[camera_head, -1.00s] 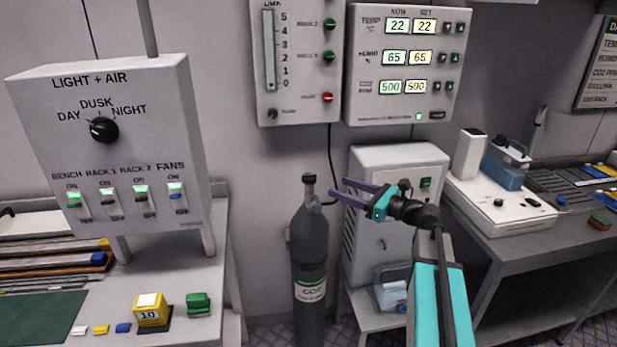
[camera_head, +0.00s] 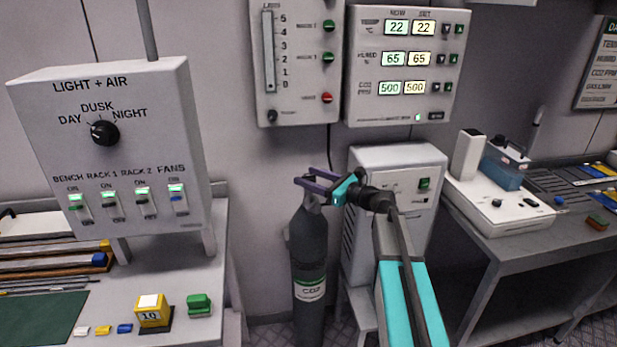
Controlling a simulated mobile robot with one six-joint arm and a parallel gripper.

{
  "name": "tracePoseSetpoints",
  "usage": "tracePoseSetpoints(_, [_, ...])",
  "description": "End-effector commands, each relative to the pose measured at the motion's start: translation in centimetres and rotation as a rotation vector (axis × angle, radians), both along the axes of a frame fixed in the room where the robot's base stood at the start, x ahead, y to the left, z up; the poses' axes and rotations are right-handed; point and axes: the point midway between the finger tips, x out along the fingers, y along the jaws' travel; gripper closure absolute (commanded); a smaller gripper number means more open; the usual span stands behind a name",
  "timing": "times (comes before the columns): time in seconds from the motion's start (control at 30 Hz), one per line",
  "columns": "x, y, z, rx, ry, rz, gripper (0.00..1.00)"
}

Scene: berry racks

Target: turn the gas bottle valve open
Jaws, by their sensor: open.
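The dark grey gas bottle (camera_head: 309,243) with a CO2 label stands upright on the floor in the head view, between the left bench and a white cabinet. Its valve sits at the top of the neck and is largely hidden behind my gripper's fingers. My gripper (camera_head: 312,180) is open, with its purple fingers spread at the height of the bottle's valve. The fingers appear to lie around or just in front of the valve; I cannot tell whether they touch it.
A white cabinet (camera_head: 397,160) stands right of the bottle, behind my arm. The light and air panel (camera_head: 165,130) stands at the left above the bench. A control panel (camera_head: 401,105) hangs above. A bench (camera_head: 510,240) is at the right.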

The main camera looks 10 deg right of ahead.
Motion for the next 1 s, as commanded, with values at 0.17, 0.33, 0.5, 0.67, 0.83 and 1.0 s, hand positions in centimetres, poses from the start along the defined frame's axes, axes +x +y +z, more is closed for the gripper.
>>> tracePoseSetpoints(0.17, [0.5,0.52,-0.01,0.0,0.0,0.001,0.46])
tracePoseSetpoints(0.33, [0.5,0.59,-0.02,0.0,0.0,0.002,0.46])
tracePoseSetpoints(0.5, [0.49,0.59,-0.02,0.0,0.0,0.002,0.59])
tracePoseSetpoints(0.67, [0.49,0.57,-0.02,0.0,0.0,0.002,0.86])
tracePoseSetpoints(0.83, [0.46,0.57,-0.02,0.0,0.0,-0.001,0.86])
tracePoseSetpoints(1.0, [0.4,0.57,-0.02,0.0,0.0,-0.019,0.86])
